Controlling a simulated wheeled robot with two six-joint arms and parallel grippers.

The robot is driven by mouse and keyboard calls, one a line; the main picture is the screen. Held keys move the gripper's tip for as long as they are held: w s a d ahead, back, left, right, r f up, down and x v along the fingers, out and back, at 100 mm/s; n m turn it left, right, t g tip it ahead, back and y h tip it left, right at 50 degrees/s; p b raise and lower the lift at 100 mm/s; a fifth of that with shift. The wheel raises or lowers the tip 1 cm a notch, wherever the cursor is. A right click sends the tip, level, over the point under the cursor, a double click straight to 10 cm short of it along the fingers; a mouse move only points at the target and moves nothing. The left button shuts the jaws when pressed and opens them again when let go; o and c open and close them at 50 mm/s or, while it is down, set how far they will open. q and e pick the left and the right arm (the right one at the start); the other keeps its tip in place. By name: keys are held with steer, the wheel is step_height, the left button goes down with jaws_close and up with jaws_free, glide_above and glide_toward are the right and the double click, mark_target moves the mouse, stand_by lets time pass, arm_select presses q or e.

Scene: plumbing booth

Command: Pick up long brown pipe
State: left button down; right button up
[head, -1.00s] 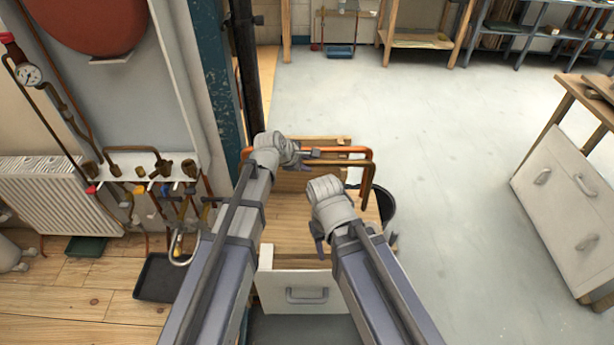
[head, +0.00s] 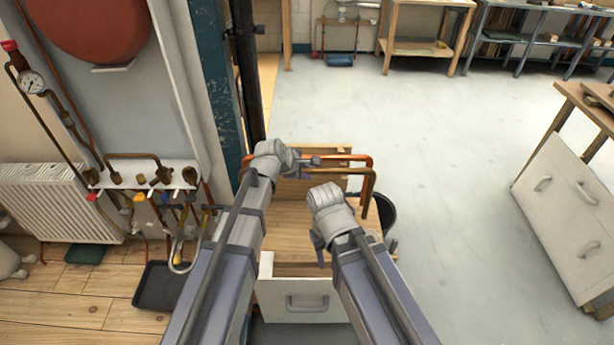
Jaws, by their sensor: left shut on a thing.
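The long brown pipe (head: 345,171) shows to the right of my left gripper (head: 303,168), over the far part of the wooden worktop; its right end bends down. My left gripper is shut on it near the pipe's visible left part, and the wrist hides the rest. An orange copper pipe (head: 345,156) of similar bent shape runs just behind it, with its left end showing beyond my wrist. My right gripper (head: 319,244) hangs over the middle of the worktop, apart from the pipes; its fingers are mostly hidden by its own wrist.
The wooden worktop (head: 287,222) has a white drawer (head: 300,301) at its front. A dark bin (head: 388,212) stands at its right. A wall post and dark vertical pipe (head: 250,80) rise close at the left. Grey floor (head: 460,170) at the right is clear.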

arm_select(q)
steer(key=shift+r+p, duration=4.9)
steer(key=shift+r, duration=0.1)
